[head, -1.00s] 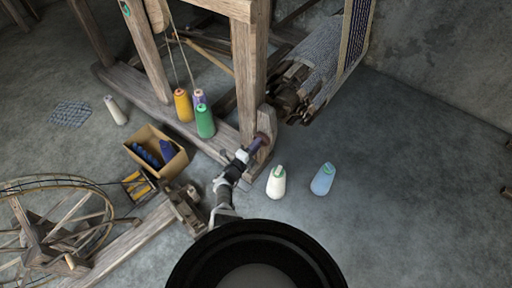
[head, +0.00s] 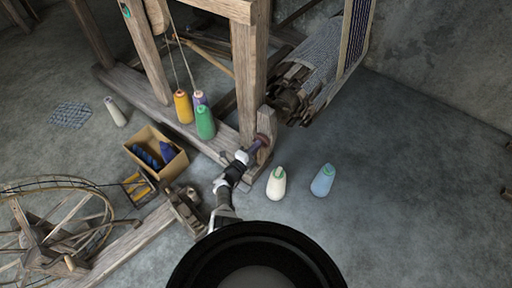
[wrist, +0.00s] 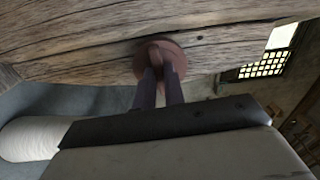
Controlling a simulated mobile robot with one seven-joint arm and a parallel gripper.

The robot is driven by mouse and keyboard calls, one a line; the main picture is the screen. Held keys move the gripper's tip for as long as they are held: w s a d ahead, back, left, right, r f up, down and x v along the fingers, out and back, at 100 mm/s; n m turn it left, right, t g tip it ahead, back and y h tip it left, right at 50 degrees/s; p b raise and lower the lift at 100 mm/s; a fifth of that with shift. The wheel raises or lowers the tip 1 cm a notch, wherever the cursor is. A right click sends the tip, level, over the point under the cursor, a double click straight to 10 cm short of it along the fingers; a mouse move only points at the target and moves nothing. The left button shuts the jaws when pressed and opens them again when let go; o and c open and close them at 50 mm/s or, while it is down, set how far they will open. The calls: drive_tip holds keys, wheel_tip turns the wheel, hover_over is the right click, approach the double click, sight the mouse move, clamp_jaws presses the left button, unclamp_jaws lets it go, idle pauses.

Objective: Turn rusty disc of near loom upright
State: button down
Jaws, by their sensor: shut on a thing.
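The rusty disc (wrist: 174,52) is a round reddish-brown piece on the wooden post of the near loom (wrist: 90,30), in the upper middle of the wrist view. In the head view the disc (head: 264,138) shows small at the foot of the loom's upright post (head: 248,80). My gripper (wrist: 160,75) reaches it with its two dark fingers close together on the middle of the disc. In the head view my gripper (head: 252,148) touches the post's lower end. The fingertips partly hide the disc's centre, and its exact angle is hard to tell.
A white cone (head: 276,183) and a blue cone (head: 323,180) stand on the floor right of my arm. Yellow and green cones (head: 205,122) stand by the loom. A box (head: 170,160) and a spinning wheel (head: 50,225) lie left.

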drive_tip(key=shift+n, duration=8.6)
drive_tip(key=c, duration=1.5)
unclamp_jaws()
drive_tip(key=shift+a, duration=0.1)
drive_tip(key=p+v, duration=0.5)
drive_tip(key=v, duration=0.8)
drive_tip(key=shift+s+a, duration=0.2)
drive_tip(key=shift+s, duration=0.15)
